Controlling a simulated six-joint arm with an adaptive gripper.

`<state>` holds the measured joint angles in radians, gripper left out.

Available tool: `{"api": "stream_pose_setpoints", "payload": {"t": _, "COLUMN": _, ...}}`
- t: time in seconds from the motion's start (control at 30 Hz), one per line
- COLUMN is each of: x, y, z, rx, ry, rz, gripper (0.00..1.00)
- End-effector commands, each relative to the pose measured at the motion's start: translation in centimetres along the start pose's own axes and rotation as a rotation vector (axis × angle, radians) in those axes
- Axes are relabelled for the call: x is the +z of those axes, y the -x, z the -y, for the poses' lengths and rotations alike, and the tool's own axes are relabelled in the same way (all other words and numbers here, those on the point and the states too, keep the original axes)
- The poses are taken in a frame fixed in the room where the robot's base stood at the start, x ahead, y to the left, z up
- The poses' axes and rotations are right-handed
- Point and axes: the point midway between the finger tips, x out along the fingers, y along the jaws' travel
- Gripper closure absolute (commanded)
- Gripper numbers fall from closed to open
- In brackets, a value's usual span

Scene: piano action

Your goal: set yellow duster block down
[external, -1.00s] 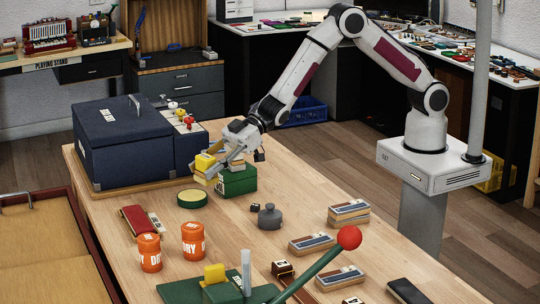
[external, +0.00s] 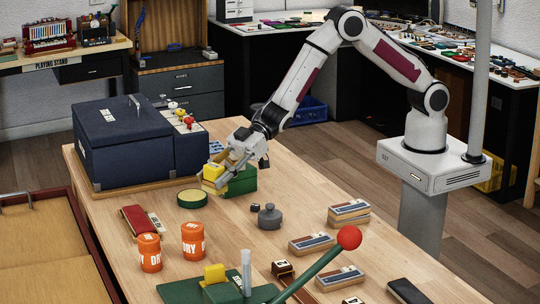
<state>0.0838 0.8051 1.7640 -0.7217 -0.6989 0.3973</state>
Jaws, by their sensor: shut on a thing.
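The yellow duster block (external: 212,173) is a small yellow block on a paler base, near the middle of the wooden table. My gripper (external: 219,175) is shut on it, with the fingers pointing down and left. The block is beside the left end of a green box (external: 242,181), which the gripper partly hides. I cannot tell whether the block touches the table or the box.
A round green-rimmed tin (external: 192,199) lies just in front. A dark blue case (external: 125,140) stands behind left. Two orange tubs (external: 193,241) and a grey lidded pot (external: 269,217) stand nearer. A green lever with a red ball (external: 349,238) rises in front.

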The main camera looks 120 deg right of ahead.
Motion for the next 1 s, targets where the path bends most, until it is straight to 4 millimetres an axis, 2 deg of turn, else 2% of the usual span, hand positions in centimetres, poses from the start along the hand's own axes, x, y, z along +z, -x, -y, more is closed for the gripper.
{"api": "stream_pose_setpoints", "payload": {"t": 0.2, "x": 2.8, "y": -1.1, "z": 0.0, "rx": 0.000, "ry": -0.003, "rz": 0.003, "gripper": 0.85}}
{"api": "stream_pose_setpoints", "payload": {"t": 0.4, "x": 4.5, "y": -1.8, "z": 0.0, "rx": 0.000, "ry": -0.002, "rz": 0.001, "gripper": 0.85}}
{"api": "stream_pose_setpoints", "payload": {"t": 0.83, "x": 4.9, "y": -2.0, "z": 0.0, "rx": 0.001, "ry": -0.001, "rz": 0.001, "gripper": 0.85}}
{"api": "stream_pose_setpoints", "payload": {"t": 1.0, "x": 5.7, "y": -2.3, "z": 0.0, "rx": 0.001, "ry": -0.002, "rz": 0.002, "gripper": 0.85}}
